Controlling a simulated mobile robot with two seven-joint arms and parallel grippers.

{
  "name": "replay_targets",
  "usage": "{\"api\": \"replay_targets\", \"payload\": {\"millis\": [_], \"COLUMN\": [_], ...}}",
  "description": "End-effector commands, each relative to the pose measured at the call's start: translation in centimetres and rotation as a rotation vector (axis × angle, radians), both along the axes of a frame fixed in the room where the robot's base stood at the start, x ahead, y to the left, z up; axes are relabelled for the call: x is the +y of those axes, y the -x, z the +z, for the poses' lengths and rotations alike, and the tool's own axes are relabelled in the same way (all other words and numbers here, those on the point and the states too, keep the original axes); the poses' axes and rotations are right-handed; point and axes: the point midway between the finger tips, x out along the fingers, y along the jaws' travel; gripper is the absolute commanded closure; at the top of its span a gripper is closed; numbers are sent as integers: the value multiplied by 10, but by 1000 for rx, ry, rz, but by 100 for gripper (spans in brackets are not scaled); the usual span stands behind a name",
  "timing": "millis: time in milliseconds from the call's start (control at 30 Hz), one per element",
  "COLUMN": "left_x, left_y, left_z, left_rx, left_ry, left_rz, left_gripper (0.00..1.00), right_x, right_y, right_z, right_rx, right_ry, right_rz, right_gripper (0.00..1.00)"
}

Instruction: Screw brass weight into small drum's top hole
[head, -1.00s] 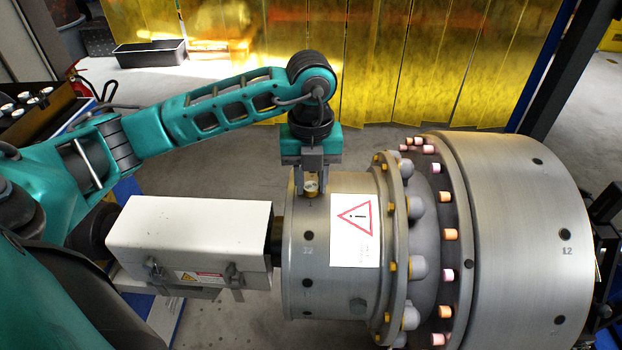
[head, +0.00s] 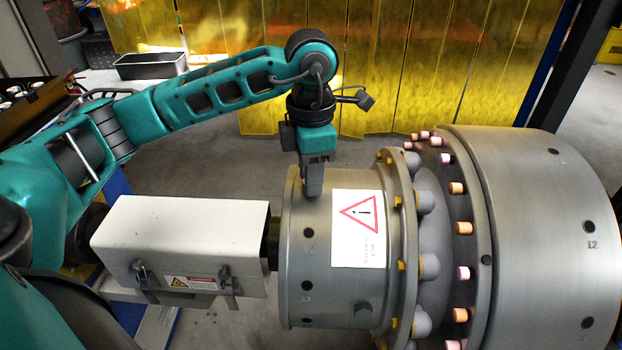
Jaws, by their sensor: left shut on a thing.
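The small drum (head: 330,295) is a silver cylinder lying on its side in the middle of the head view, with dark holes around its surface. My left gripper (head: 313,192) points straight down at the top of this drum, its fingertips at the surface. It is turned so that one finger hides the other. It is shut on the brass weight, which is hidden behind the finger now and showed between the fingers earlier. Whether the weight sits in the top hole cannot be seen. My right gripper is not in view.
A white warning label (head: 359,246) is on the small drum, right of my gripper. A bolted flange (head: 398,215) and a large drum (head: 540,230) adjoin on the right. A white box (head: 180,235) stands on the left. Yellow strip curtains (head: 390,75) hang behind.

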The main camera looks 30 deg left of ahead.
Motion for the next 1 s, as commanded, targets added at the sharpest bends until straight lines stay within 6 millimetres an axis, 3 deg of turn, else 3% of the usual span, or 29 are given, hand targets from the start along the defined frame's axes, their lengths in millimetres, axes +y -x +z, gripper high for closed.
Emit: {"api": "replay_targets", "payload": {"millis": [100,467,1000], "left_x": [-1,-1,0], "left_y": [1,1,1], "left_z": [-3,-3,-6], "left_rx": [7,7,6], "left_ry": [0,0,2], "left_rz": [-79,-115,-820], "left_gripper": [99,99,99], "right_x": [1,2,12], "right_y": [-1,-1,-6], "right_z": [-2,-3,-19], "right_rx": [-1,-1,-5], "right_ry": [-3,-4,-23], "right_rz": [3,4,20], "right_gripper": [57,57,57]}}
